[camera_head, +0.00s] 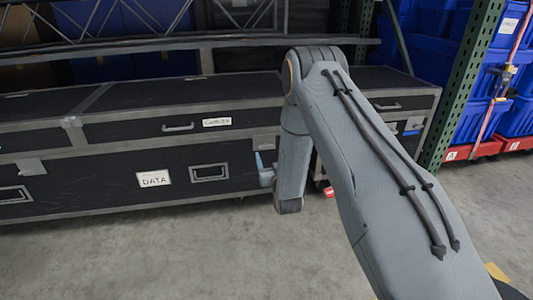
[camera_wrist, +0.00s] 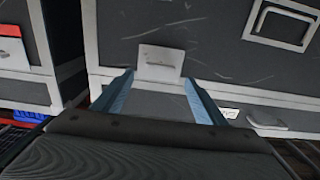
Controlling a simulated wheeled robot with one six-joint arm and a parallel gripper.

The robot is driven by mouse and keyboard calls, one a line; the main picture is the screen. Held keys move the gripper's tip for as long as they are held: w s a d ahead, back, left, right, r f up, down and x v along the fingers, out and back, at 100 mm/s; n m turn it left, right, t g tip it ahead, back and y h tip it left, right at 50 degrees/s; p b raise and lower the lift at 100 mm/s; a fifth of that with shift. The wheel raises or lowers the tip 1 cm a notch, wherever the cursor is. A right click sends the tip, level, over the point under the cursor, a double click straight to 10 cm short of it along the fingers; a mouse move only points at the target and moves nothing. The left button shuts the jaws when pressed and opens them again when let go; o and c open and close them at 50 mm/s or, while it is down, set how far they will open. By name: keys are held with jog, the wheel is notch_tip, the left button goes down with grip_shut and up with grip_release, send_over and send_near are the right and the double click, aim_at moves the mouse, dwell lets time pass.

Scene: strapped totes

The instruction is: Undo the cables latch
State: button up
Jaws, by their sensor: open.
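The cables case, a black lid section with grey edging, bears a white CABLES label (camera_head: 217,122) in the head view. Its grey latch plate (camera_head: 265,142) sits at the right of the front, partly behind my arm. In the wrist view, turned upside down, the pale latch plate (camera_wrist: 160,58) is closed flat across the seam. My gripper (camera_wrist: 158,80) is open and empty, its blue-grey fingers either side of the plate's near edge. Contact cannot be told. In the head view my gripper (camera_head: 265,172) is at the case's right end, mostly hidden by my wrist.
Below is a black case labelled DATA (camera_head: 154,179) with a recessed handle (camera_head: 209,172). A gap separates it from another case, whose latch plate (camera_wrist: 12,54) has a red piece beside it. A green rack post (camera_head: 460,90) and blue bins (camera_head: 510,75) stand right.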

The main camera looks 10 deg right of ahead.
aim_at(266, 147)
jog(key=w+b, duration=0.2)
jog(key=w, duration=0.4)
jog(key=shift+w, duration=0.4)
jog(key=shift+c, duration=0.5)
jog(key=c, duration=1)
jog(key=shift+o, duration=0.2)
